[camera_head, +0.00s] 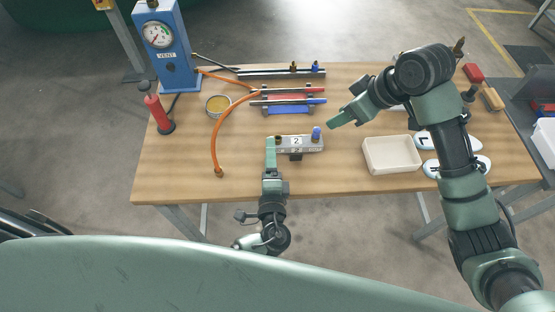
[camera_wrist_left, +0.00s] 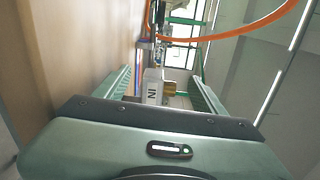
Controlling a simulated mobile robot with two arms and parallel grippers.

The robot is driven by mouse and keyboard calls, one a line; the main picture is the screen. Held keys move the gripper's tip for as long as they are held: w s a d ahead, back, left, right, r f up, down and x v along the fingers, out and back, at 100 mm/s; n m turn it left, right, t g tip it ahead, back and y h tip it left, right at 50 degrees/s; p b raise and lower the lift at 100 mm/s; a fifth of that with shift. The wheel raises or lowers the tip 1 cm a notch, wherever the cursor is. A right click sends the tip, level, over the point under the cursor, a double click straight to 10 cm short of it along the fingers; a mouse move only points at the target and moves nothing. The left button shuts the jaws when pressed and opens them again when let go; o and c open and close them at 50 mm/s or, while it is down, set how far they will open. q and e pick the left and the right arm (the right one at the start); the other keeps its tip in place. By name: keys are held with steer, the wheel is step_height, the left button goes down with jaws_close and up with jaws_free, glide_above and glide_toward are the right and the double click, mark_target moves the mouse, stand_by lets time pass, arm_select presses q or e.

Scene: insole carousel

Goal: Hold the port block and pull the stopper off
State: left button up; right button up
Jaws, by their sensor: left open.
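The grey port block (camera_head: 300,149) lies on the wooden table, with a white label marked 2. A blue stopper (camera_head: 316,133) stands at its right end. My left gripper (camera_head: 271,142) is at the block's left end. In the left wrist view its fingers (camera_wrist_left: 162,73) are apart, with the block's labelled end (camera_wrist_left: 153,84) and a brass fitting (camera_wrist_left: 170,88) seen between them; contact is not clear. My right gripper (camera_head: 333,122) is in the air to the upper right of the stopper, apart from it. Its finger gap is not visible.
A cream tray (camera_head: 391,171) stands right of the block.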

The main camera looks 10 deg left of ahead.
mark_target(278, 138)
arm_select(q)
steer(key=shift+s+d+t+h, duration=0.2)
steer(key=shift+d+h, duration=0.1)
steer(key=shift+d, duration=0.3)
steer(key=shift+s+d+t+h, duration=0.1)
steer(key=shift+d+t+h, duration=0.15)
steer(key=shift+d, duration=0.3)
steer(key=x, duration=0.7)
steer(key=shift+w+f, duration=0.1)
steer(key=shift+w, duration=0.2)
